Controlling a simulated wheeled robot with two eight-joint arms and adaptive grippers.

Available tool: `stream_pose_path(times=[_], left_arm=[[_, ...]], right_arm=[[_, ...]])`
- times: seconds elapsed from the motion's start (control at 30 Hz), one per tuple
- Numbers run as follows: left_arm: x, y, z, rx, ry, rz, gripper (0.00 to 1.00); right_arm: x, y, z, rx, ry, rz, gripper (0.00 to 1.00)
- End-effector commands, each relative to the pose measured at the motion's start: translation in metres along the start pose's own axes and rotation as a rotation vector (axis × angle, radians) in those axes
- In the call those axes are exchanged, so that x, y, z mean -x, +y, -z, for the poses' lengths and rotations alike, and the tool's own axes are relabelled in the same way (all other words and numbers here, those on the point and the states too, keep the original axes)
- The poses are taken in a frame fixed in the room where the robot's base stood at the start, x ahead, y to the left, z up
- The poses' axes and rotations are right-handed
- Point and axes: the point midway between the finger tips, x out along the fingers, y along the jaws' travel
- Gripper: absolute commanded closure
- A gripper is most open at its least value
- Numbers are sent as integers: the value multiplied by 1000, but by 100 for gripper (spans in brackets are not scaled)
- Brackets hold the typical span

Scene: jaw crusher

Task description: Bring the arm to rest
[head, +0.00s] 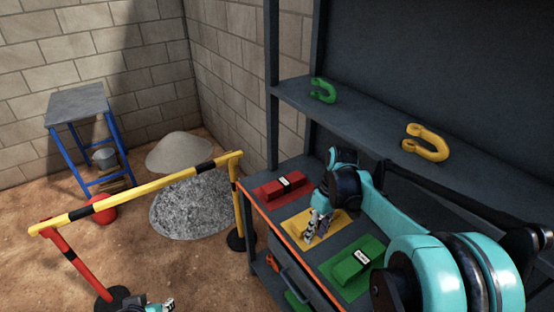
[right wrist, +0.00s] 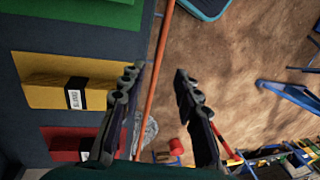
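My right gripper (head: 314,226) reaches down from the right over the workbench, in front of the yellow pad (head: 296,226) in the head view. In the right wrist view its two fingers (right wrist: 157,84) are spread apart with nothing between them, above the bench's orange edge. My left gripper (head: 161,305) shows only as a small part at the bottom edge of the head view; its fingers cannot be made out well.
The bench carries a red pad (head: 268,194) and a green pad (head: 340,270). A green shackle (head: 323,91) and a yellow shackle (head: 428,142) lie on the upper shelf (head: 365,121). A yellow-black barrier (head: 140,191) stands left of the bench, near gravel (head: 190,208).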

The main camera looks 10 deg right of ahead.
Motion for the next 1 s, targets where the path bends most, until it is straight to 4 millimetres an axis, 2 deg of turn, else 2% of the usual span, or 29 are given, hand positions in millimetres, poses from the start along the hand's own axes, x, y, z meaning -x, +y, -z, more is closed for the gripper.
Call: stream_pose_path(times=[0.17, 0.27, 0.5, 0.63, 0.8, 1.0], left_arm=[[0, 0, 0, 0, 0, 0, 68], [0, 0, 0, 0, 0, 0, 68], [0, 0, 0, 0, 0, 0, 68], [0, 0, 0, 0, 0, 0, 68], [0, 0, 0, 0, 0, 0, 68], [0, 0, 0, 0, 0, 0, 68]], right_arm=[[4, -9, -4, -13, 21, -23, 68], [11, -25, -14, -43, 69, -72, 68], [22, -72, -52, -147, 280, -217, 68], [18, -91, -73, -193, 413, -269, 68], [9, -106, -92, -236, 560, -300, 68], [3, -112, -100, -256, 643, -307, 68]])
